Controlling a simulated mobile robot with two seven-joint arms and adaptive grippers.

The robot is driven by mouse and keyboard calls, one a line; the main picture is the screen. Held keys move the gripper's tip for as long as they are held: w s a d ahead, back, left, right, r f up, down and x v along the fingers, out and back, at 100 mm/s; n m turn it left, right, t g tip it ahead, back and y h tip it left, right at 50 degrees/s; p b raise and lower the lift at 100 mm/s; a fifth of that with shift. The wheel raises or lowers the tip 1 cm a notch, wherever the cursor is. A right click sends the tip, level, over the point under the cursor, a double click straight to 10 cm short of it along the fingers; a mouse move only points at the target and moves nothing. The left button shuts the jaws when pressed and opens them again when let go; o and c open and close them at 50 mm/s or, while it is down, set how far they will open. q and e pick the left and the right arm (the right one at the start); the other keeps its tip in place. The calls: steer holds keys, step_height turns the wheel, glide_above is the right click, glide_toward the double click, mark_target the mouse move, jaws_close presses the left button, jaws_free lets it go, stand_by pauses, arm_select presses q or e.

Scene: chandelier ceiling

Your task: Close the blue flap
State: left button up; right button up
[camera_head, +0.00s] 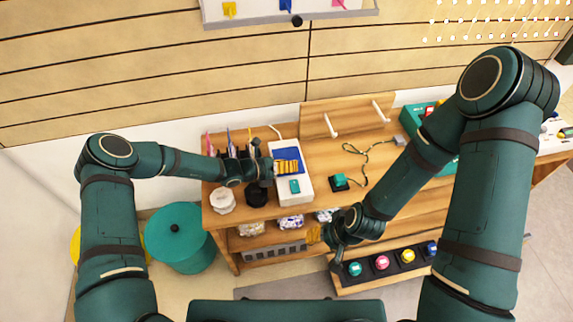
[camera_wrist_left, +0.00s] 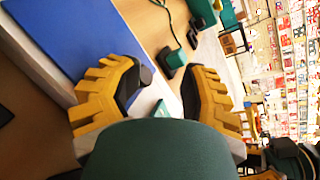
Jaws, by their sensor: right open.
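The blue flap (camera_head: 288,154) is at the far end of a white box (camera_head: 303,198) on the wooden table. I cannot tell its exact angle. In the left wrist view the flap (camera_wrist_left: 78,38) is a broad blue panel at upper left, beside one finger. My left gripper (camera_head: 287,167) is over the box, right at the flap's near edge. Its yellow fingers are apart with nothing held, as the left wrist view (camera_wrist_left: 165,88) shows. Contact with the flap is unclear. A teal square (camera_head: 295,186) is on the box's near part. My right gripper (camera_head: 322,238) is open, low at the table's front; its fingers are partly hidden.
A teal block (camera_head: 340,181) with a cable lies right of the box. A white jar (camera_head: 222,200) and a dark jar (camera_head: 256,195) stand to its left, near pen holders. A row of coloured buttons (camera_head: 382,263) is below at the front. The table's middle is fairly clear.

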arm_select(q)
steer(key=shift+w+a+f, duration=0.2)
steer(key=shift+a, duration=0.05)
stand_by(0.4)
